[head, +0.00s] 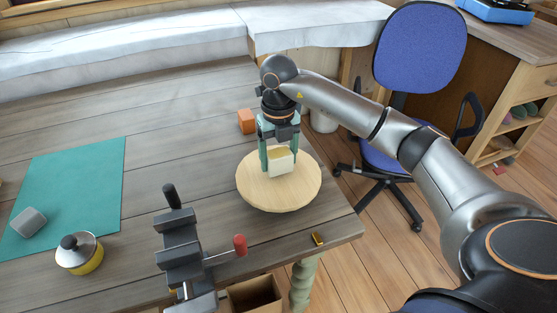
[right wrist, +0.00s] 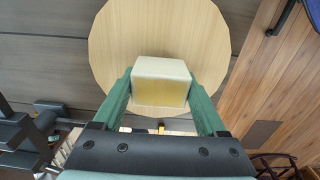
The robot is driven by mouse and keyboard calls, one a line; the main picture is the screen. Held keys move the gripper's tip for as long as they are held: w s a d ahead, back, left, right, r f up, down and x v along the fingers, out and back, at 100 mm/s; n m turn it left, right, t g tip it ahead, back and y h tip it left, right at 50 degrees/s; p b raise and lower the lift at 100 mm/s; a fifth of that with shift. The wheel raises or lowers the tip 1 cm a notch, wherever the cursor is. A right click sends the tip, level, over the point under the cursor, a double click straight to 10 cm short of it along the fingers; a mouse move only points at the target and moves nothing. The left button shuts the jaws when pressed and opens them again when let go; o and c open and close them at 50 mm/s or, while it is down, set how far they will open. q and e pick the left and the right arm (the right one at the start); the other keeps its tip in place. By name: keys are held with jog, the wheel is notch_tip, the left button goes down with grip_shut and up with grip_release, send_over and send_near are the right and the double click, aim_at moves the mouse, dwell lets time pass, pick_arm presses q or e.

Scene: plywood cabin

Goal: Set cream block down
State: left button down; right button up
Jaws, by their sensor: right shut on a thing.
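The cream block (head: 281,161) is between the green fingers of my right gripper (head: 279,157), which is shut on it. It is over the round pale wooden board (head: 262,195) on the table. In the right wrist view the block (right wrist: 161,82) is held between both fingers of the right gripper (right wrist: 162,92), with the round board (right wrist: 120,40) behind it. I cannot tell whether the block's underside touches the board. My left gripper is not in view.
An orange block (head: 246,121) stands behind the board. A vise (head: 180,245) with a red-ended handle is at the table's front. A small brass-coloured piece (head: 318,239) lies near the front right edge. A teal mat (head: 75,180), a grey block (head: 28,222) and a lidded yellow pot (head: 80,254) are at left.

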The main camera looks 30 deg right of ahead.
jog(key=shift+f, duration=0.55)
jog(key=shift+f, duration=0.15)
jog(key=o, duration=1.3)
